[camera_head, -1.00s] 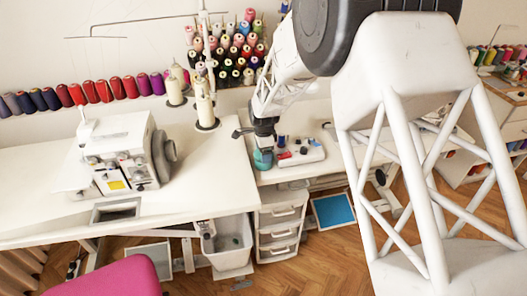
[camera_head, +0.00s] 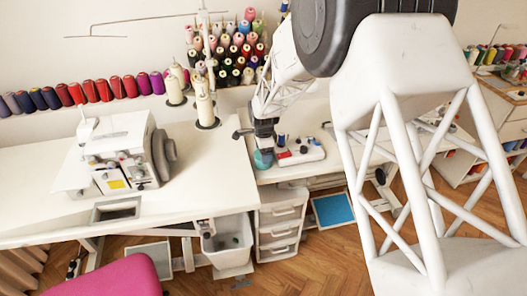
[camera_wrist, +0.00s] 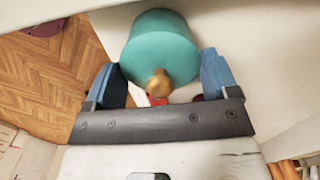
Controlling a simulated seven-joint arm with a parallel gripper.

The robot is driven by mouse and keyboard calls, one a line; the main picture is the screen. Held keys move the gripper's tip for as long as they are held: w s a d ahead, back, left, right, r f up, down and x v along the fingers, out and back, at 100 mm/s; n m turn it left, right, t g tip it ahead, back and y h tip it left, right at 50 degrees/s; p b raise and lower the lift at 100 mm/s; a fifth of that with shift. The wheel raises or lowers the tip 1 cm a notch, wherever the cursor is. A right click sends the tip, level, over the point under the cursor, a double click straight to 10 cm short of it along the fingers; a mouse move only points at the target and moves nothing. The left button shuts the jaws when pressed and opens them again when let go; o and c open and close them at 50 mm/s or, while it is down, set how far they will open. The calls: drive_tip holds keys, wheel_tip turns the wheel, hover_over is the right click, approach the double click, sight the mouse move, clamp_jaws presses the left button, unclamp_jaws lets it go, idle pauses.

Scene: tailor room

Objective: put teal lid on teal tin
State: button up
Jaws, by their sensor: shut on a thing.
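The teal lid, with a gold knob, shows in the wrist view (camera_wrist: 165,58) between the blue fingers of my gripper (camera_wrist: 160,70). The knob faces the wrist camera. My gripper is shut on the lid, one finger at each side. In the head view, a small rounded teal shape (camera_head: 263,159) sits just below my gripper (camera_head: 264,147), near the front left of the white right-hand table. I cannot tell the teal tin apart from the lid in either view, so whether the two touch is unclear.
A white tray with small red and blue items (camera_head: 299,152) is just right of my gripper. A white sewing machine (camera_head: 118,150) stands on the left table. Thread cones (camera_head: 228,50) are behind. White drawers (camera_head: 281,225) stand below the table edge.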

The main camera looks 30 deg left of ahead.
drive_tip(key=shift+f, duration=0.25)
drive_tip(key=o, duration=0.6)
drive_tip(key=shift+r, duration=0.2)
drive_tip(key=shift+r, duration=5.35)
